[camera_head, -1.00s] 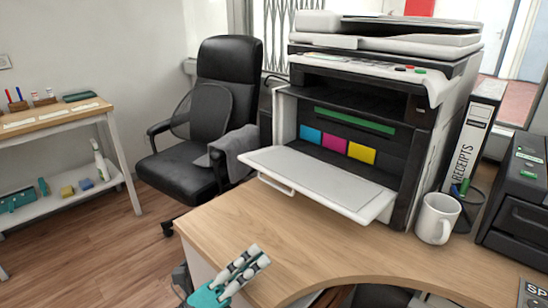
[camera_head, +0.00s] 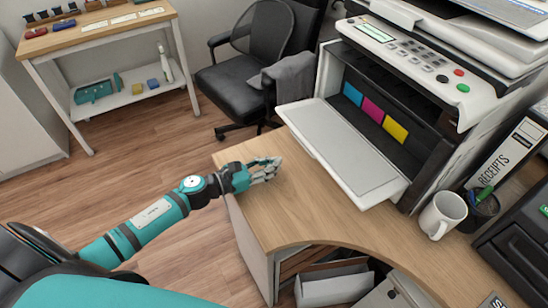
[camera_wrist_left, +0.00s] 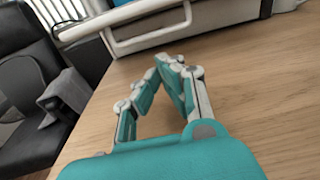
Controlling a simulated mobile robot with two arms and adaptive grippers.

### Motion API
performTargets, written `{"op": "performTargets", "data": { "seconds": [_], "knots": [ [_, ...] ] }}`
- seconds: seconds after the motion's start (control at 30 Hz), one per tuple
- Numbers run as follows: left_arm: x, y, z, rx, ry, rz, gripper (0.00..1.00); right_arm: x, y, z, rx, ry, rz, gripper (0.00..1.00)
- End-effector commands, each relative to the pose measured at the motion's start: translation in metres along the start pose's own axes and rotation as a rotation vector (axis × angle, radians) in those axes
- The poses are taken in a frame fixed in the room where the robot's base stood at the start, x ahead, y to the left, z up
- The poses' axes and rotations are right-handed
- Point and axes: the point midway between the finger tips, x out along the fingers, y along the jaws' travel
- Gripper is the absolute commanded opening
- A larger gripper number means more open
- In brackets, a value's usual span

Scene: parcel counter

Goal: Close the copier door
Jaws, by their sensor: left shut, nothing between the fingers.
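The copier (camera_head: 440,75) stands on the wooden counter with its front door (camera_head: 340,150) folded down like a shelf, open over the counter. Cyan, magenta and yellow cartridges (camera_head: 373,110) show inside. In the left wrist view the door's edge and white handle (camera_wrist_left: 148,38) are at the top, beyond my fingers. My left gripper (camera_head: 272,168) is shut and empty, low over the counter's left end, to the left of the door and apart from it. The gripper also shows in the left wrist view (camera_wrist_left: 172,65), its fingertips together. My right gripper is out of view.
A white mug (camera_head: 441,215), a pen cup (camera_head: 482,206) and a receipts binder (camera_head: 515,155) stand right of the copier. An office chair (camera_head: 252,80) is behind the counter. Bare wood lies in front of the door.

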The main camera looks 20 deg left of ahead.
Motion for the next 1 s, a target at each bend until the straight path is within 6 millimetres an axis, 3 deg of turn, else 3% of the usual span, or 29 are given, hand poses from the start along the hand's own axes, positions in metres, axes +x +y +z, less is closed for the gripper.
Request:
{"op": "performTargets", "data": {
  "seconds": [0.2, 0.4, 0.83, 1.0],
  "knots": [
    [0.042, 0.0, 0.004, -0.001, -0.003, 0.001, 0.0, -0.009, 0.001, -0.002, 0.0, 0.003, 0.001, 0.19],
    [0.063, 0.0, 0.002, -0.003, -0.003, 0.001, 0.0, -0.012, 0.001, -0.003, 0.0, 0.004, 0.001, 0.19],
    [0.068, 0.0, 0.001, -0.003, -0.001, 0.0, 0.0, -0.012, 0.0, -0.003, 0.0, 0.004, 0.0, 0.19],
    [0.065, 0.001, 0.006, -0.002, 0.012, -0.001, 0.0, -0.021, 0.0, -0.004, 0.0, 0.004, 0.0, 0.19]
  ]
}}
